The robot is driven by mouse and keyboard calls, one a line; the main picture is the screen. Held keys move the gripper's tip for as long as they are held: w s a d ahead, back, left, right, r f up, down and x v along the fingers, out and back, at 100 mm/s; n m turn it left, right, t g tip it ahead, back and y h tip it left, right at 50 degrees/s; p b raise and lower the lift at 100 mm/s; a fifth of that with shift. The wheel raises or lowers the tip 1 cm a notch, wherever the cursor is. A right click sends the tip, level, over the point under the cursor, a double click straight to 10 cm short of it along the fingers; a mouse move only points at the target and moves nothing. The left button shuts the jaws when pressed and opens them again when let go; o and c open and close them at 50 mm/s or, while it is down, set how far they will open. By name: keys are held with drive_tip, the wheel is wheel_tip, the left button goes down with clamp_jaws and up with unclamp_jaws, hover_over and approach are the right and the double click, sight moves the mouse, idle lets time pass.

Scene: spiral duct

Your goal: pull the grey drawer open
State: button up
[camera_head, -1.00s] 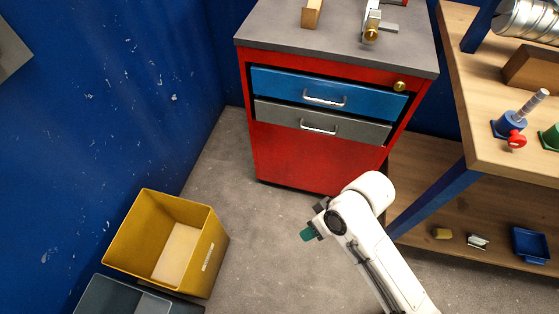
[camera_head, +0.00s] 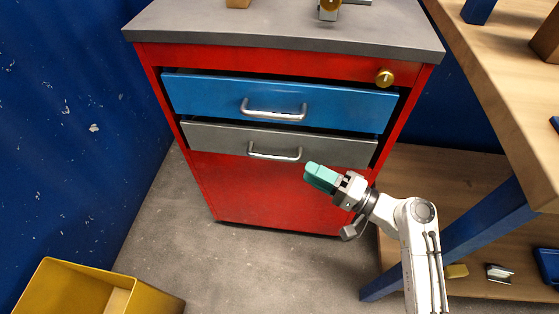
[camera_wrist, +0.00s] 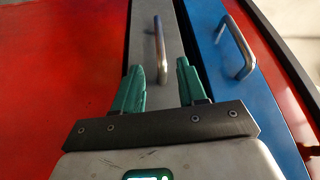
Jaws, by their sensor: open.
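The grey drawer (camera_head: 215,137) is the lower of two drawers in a red cabinet and looks nearly closed. Its silver bar handle (camera_head: 275,153) sits at the middle of its front. In the head view my gripper (camera_head: 317,177) is below and to the right of that handle. In the wrist view the grey drawer front (camera_wrist: 143,40) runs up the picture. There my green-fingered gripper (camera_wrist: 160,80) is open and empty, with the grey drawer's handle (camera_wrist: 160,50) ahead, between the lines of the two fingertips. I see no contact with the handle.
The blue drawer (camera_head: 200,95) with its own handle (camera_head: 273,111) lies directly above the grey one. A brass lock (camera_head: 385,77) is on the cabinet's upper rail. A wooden workbench (camera_head: 500,80) stands at right. A yellow bin (camera_head: 60,285) is at lower left. The floor before the cabinet is clear.

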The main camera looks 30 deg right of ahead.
sight(279, 156)
drive_tip(key=b+x, duration=0.1)
drive_tip(key=x, duration=0.9)
drive_tip(key=shift+s+a, duration=0.1)
drive_tip(key=shift+s, duration=0.05)
drive_tip(key=shift+c, duration=0.3)
clamp_jaws()
